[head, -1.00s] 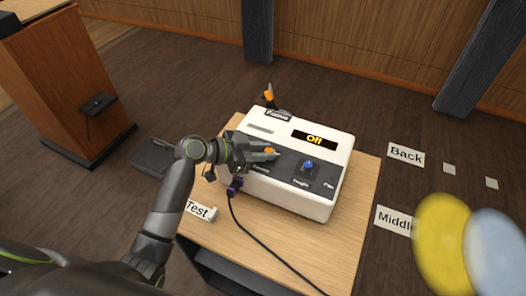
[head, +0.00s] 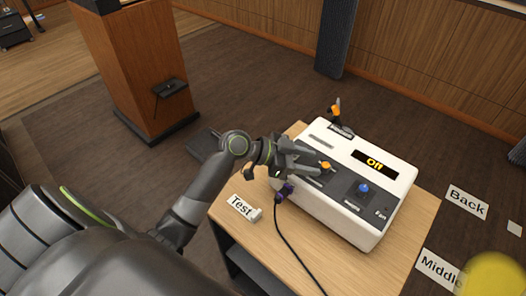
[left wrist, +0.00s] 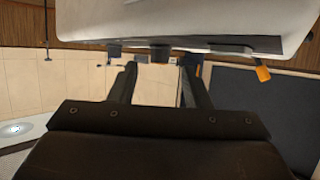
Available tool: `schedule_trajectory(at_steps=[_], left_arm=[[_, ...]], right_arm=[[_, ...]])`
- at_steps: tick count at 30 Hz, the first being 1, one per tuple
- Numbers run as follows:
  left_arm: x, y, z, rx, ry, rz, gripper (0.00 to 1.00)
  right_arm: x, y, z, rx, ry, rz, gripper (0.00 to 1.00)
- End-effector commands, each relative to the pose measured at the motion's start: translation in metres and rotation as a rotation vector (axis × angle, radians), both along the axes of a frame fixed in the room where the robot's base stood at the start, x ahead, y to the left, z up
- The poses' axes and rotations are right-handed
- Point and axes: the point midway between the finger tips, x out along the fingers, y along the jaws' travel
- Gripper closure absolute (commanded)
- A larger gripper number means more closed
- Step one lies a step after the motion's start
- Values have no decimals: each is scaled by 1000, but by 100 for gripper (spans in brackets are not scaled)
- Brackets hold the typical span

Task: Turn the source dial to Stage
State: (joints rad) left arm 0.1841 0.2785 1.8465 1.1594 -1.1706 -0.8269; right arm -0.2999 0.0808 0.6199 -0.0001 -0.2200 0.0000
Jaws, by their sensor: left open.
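The white console (head: 345,215) stands on a wooden table, its display (head: 374,163) reading "Off". On its dark panel are an orange-tipped knob (head: 326,166) at the left and a blue knob (head: 364,188) further right. I cannot read which is the source dial. My left gripper (head: 313,164) is open, its fingers at the console's left side close by the orange-tipped knob; contact cannot be told. My right gripper is out of view.
An orange-tipped lever (head: 336,112) stands at the console's back. A wooden lectern (head: 135,70) stands behind left.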

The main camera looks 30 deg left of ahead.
Motion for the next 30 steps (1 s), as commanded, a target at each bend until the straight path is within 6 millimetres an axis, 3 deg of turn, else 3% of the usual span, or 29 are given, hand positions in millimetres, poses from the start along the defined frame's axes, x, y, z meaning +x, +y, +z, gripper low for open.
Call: schedule_trajectory(at_steps=[12,30], left_arm=[[-35,53,24,5,1,0,56],[-67,100,49,4,2,-1,56]], right_arm=[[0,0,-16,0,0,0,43],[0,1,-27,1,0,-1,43]])
